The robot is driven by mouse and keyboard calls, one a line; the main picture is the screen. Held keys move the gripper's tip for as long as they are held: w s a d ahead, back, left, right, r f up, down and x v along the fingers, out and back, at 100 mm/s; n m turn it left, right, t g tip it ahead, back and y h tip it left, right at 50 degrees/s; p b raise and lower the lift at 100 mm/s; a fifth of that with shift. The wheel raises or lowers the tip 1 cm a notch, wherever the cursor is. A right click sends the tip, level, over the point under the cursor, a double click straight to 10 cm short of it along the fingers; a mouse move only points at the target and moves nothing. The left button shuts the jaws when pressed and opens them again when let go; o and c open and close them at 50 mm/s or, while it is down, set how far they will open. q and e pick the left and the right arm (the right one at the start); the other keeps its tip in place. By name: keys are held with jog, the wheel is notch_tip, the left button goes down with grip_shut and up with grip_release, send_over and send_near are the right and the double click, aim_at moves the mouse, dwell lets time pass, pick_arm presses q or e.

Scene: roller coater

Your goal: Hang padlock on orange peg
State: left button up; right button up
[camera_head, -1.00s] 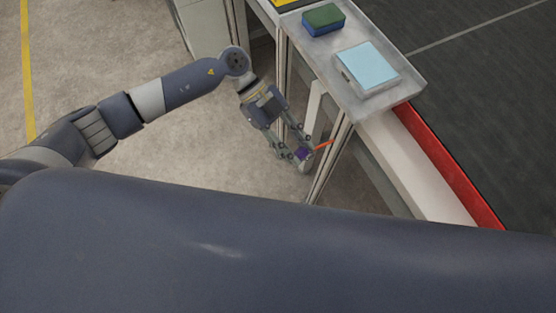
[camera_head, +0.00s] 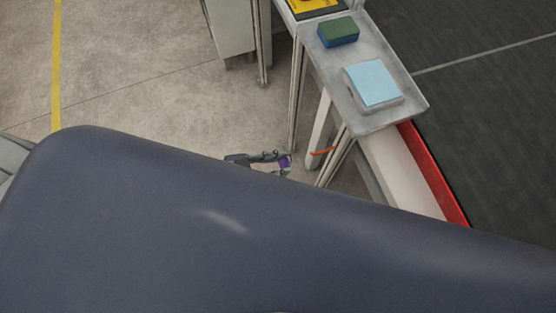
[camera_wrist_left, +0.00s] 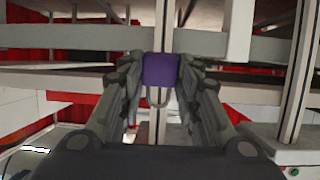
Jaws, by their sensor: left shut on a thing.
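The purple padlock (camera_wrist_left: 160,70) is between the fingertips of my left gripper (camera_wrist_left: 161,72) in the left wrist view, its grey shackle hanging below the body in that picture. In the head view, my left gripper (camera_head: 283,161) is shut on the padlock (camera_head: 285,162), left of the orange peg (camera_head: 323,151) with a gap between them. The peg sticks out to the left from the frame under the grey shelf. I cannot make out the peg in the left wrist view. My own dark arm hides most of the left arm. My right gripper is not in view.
The grey shelf (camera_head: 386,116) carries a light-blue pad (camera_head: 372,83) and a green-and-blue sponge-like block (camera_head: 338,32). Metal posts (camera_head: 298,95) stand below it. A red strip (camera_head: 433,173) runs along the right. Open floor (camera_head: 150,75) lies to the left.

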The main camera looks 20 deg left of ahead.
pick_arm(q)
jog(key=w+d+f+t+h+b, duration=0.1)
jog(key=w+d+f+b, duration=0.1)
jog(key=d+b, duration=0.3)
jog(key=w+d+f+t+h+b, duration=0.1)
jog(key=w+d+b, duration=0.4)
jog(key=b, duration=0.7)
jog(key=shift+f+t+h+b, duration=0.4)
jog(key=shift+f+h, duration=0.2)
jog(key=shift+f, duration=0.35)
dwell(2.5)
jog(key=shift+w, duration=0.1)
dwell(0.6)
jog(key=o, duration=1.2)
